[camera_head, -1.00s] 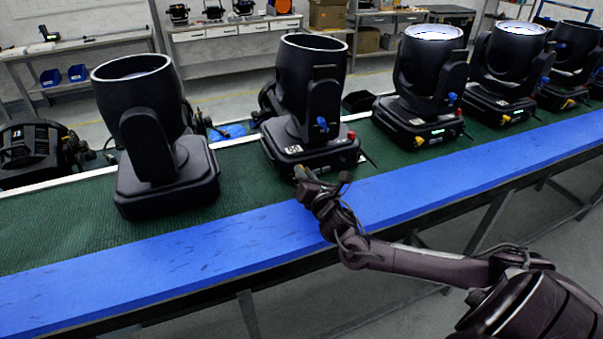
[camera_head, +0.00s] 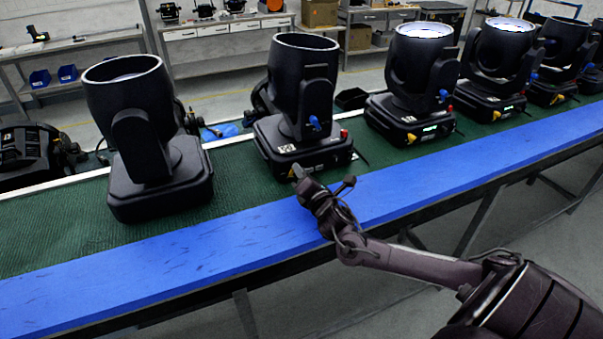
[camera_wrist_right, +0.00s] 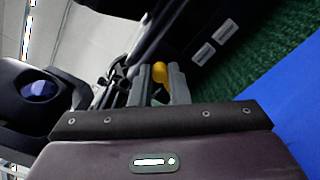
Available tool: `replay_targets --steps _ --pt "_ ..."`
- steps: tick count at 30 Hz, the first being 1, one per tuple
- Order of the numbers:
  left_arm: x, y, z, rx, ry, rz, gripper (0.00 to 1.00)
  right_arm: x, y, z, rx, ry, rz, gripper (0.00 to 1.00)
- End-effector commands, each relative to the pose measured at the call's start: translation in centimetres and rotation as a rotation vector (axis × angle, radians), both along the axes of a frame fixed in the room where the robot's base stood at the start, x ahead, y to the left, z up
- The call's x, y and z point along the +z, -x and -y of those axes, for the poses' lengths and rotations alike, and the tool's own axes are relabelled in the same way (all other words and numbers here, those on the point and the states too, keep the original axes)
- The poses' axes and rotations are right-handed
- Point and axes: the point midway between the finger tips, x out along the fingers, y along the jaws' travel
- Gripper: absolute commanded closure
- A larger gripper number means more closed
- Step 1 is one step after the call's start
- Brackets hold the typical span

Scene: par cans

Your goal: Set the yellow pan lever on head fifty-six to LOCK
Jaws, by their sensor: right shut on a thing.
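My right gripper (camera_head: 299,174) is at the front left corner of the base of a black moving head (camera_head: 303,85), second from the left on the bench. In the right wrist view the yellow pan lever (camera_wrist_right: 160,70) sits between the two grey fingers (camera_wrist_right: 162,85), which are shut on it. I cannot read the head's number or any LOCK marking. A blue lever (camera_head: 315,123) shows on the yoke. My left gripper is not in view.
Other black heads stand on the green mat (camera_head: 60,237), one at left (camera_head: 145,140) and several at right, including a lit one (camera_head: 412,85). A bare blue strip (camera_head: 200,252) edges the bench in front. A red knob (camera_head: 344,134) sits on the base's right corner.

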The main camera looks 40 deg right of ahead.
Motion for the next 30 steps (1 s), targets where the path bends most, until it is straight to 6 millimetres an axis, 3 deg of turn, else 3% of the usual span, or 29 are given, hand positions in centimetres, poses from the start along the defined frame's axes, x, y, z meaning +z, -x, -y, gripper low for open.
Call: replay_targets --steps 4,5,9,20,30 --pt "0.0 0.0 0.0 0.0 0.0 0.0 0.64 -0.1 0.0 0.0 -0.001 0.0 -0.001 1.0" --pt "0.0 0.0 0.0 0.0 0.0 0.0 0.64 -0.1 0.0 0.0 -0.001 0.0 -0.001 0.81" --pt "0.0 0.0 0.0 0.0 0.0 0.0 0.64 -0.1 0.0 0.0 -0.001 0.001 -0.002 0.63" --pt "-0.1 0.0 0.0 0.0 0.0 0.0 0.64 -0.1 0.5 -0.1 0.001 0.002 -0.001 0.63" --pt "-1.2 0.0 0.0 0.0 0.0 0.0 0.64 -0.3 5.4 -1.3 0.002 0.001 -0.004 0.63"
